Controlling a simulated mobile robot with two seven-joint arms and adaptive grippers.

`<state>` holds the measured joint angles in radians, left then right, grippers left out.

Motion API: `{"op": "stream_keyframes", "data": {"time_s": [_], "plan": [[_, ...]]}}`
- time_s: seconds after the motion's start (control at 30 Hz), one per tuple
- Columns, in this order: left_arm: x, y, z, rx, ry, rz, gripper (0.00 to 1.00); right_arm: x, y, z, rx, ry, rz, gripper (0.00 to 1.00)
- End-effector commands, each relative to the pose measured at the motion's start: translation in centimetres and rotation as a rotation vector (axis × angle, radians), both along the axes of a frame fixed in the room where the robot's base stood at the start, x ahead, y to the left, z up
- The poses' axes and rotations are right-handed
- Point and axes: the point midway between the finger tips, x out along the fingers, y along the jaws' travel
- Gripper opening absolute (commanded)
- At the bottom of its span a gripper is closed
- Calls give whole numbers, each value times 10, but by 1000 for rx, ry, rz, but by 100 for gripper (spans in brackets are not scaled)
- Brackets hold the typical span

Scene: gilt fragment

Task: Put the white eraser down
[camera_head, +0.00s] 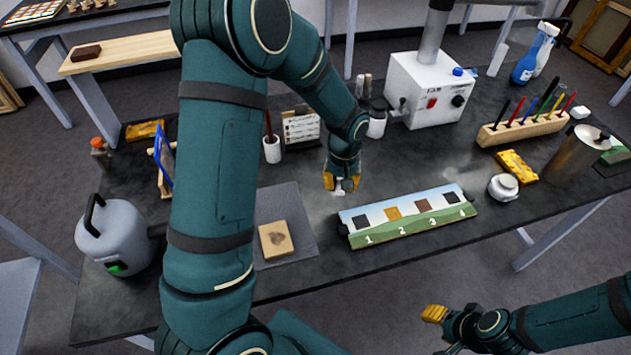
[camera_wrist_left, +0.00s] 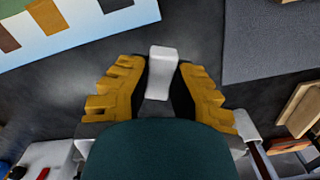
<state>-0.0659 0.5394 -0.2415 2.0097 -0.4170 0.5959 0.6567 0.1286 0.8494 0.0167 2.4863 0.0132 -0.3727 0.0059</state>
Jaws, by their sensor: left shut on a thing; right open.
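The white eraser (camera_wrist_left: 162,68) is a small white block between the yellow fingers of my left gripper (camera_wrist_left: 160,88) in the left wrist view. Its far end sticks out past the fingertips, over the dark tabletop. In the head view my left gripper (camera_head: 341,185) points down over the table, behind the numbered board, and hides most of the eraser. I cannot tell whether the eraser touches the table. My right gripper (camera_head: 436,314) is empty, off the front edge of the table at the lower right.
The numbered board (camera_head: 408,219) with coloured squares lies just in front of my left gripper. A grey mat (camera_head: 291,211) with a wooden block (camera_head: 275,239) is to the left. A white machine (camera_head: 430,90) and jars stand behind. Dark tabletop is bare around the gripper.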

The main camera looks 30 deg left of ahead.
Motion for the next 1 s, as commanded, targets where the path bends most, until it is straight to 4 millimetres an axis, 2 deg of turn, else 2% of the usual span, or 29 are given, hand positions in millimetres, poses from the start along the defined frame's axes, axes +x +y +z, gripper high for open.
{"op": "stream_keyframes", "data": {"time_s": [0.03,0.1,0.2,0.3,0.6,0.83,1.0], "plan": [[9,19,9,1,-2,97,0,1,0,7,0,-2,-2,47],[18,39,17,0,-2,219,0,2,-1,10,0,-5,-4,47],[26,61,25,-3,-1,344,0,3,-1,13,-1,-6,-6,47],[29,71,22,-5,2,405,0,3,-1,14,-1,-8,-6,47],[29,72,-27,-6,4,416,0,3,-1,8,-2,-7,-6,47],[29,72,-44,-5,2,414,0,3,-1,7,-3,-7,-6,47],[29,72,-67,-5,2,414,0,3,-1,5,-3,-7,-6,47]]}}
